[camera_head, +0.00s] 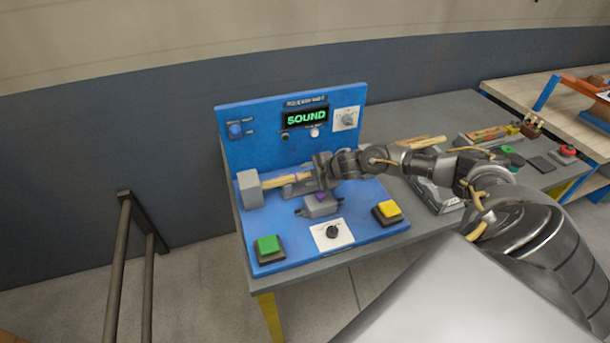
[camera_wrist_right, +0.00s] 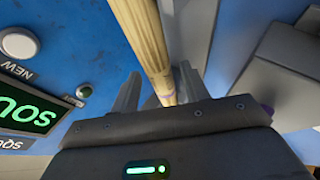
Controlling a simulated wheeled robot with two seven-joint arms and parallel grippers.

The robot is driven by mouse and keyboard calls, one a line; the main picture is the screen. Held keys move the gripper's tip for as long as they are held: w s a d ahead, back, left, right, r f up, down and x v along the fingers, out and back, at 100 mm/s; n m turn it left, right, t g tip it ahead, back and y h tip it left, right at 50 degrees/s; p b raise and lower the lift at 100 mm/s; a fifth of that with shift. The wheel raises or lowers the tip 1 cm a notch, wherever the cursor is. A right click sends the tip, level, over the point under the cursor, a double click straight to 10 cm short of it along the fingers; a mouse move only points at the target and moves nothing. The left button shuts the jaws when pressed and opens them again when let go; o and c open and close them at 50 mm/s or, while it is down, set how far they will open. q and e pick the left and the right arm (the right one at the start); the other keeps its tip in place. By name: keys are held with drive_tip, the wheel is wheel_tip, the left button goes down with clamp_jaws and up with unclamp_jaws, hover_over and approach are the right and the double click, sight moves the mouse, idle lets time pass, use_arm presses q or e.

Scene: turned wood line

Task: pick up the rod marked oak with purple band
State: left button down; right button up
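A pale wooden rod (camera_head: 286,180) lies level on the blue machine, its left end at a grey block (camera_head: 250,189). In the right wrist view the rod (camera_wrist_right: 145,35) has a narrow purple band near the gripper; a wood marking cannot be read. My right gripper (camera_head: 318,175) is at the rod's right part and hides that end. In the right wrist view its fingers (camera_wrist_right: 160,75) stand apart on either side of the rod, with a gap at least on the left, so it looks open. My left gripper is not in view.
The blue panel's display (camera_head: 305,116) reads SOUND. A green button (camera_head: 268,245), a yellow button (camera_head: 388,209), a dial (camera_head: 333,232) and a small grey fixture (camera_head: 319,205) sit on the base. More wooden rods (camera_head: 423,142) lie on the grey bench to the right.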

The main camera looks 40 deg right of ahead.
drive_tip(key=c, duration=0.7)
drive_tip(key=shift+c, duration=1)
drive_tip(key=shift+r, duration=0.15)
